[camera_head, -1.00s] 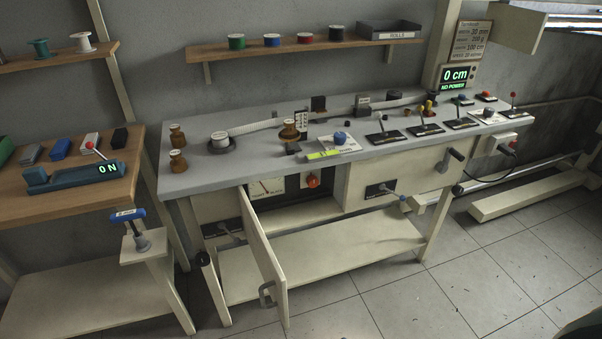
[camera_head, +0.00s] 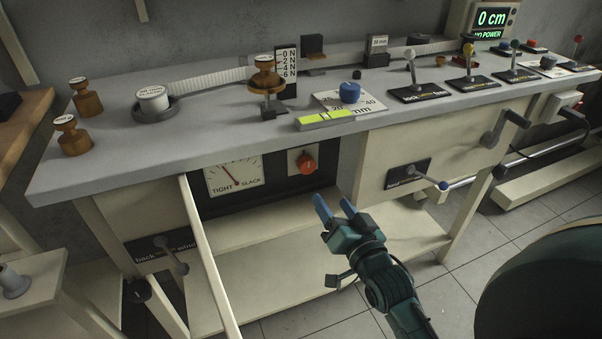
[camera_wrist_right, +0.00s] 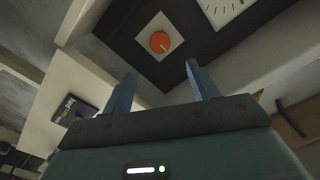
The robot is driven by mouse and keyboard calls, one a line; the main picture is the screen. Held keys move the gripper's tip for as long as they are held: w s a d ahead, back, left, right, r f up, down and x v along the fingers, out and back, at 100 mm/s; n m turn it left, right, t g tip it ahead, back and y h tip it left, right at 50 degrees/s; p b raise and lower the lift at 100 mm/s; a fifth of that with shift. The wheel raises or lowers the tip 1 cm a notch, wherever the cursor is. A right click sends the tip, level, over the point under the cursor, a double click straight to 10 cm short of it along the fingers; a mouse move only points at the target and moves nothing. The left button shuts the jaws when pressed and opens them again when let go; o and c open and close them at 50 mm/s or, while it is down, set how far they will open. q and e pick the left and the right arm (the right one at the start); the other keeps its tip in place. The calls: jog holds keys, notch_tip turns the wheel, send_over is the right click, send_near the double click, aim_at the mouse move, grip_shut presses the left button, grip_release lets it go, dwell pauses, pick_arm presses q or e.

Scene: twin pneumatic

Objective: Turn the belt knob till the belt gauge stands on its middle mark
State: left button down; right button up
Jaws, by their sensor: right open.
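The belt knob is a red-orange round knob (camera_head: 307,163) on a light plate, on the dark panel under the bench top. It also shows in the right wrist view (camera_wrist_right: 159,42), beyond the fingers. The belt gauge (camera_head: 234,175) is a white dial to its left, lettered TIGHT and SLACK; its needle leans left of upright, toward TIGHT. Part of the dial shows in the right wrist view (camera_wrist_right: 225,8). My right gripper (camera_head: 335,207) is open and empty, below and right of the knob, apart from it. My left gripper is out of view.
An open cabinet door (camera_head: 208,262) stands out left of the gauge. The grey bench top (camera_head: 215,135) overhangs the panel. A lever with a blue ball (camera_head: 443,186) is on the front to the right. A lower shelf (camera_head: 265,252) runs beneath.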

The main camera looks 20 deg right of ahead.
aim_at(309, 167)
jog(key=w, duration=0.4)
jog(key=w+b, duration=0.1)
jog(key=w, duration=0.3)
jog(key=w+b, duration=0.1)
jog(key=w, duration=0.3)
jog(key=shift+d, duration=0.35)
jog(key=shift+w, duration=0.5)
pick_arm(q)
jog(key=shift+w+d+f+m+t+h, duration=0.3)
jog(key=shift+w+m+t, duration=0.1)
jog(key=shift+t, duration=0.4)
pick_arm(e)
jog(key=c, duration=1)
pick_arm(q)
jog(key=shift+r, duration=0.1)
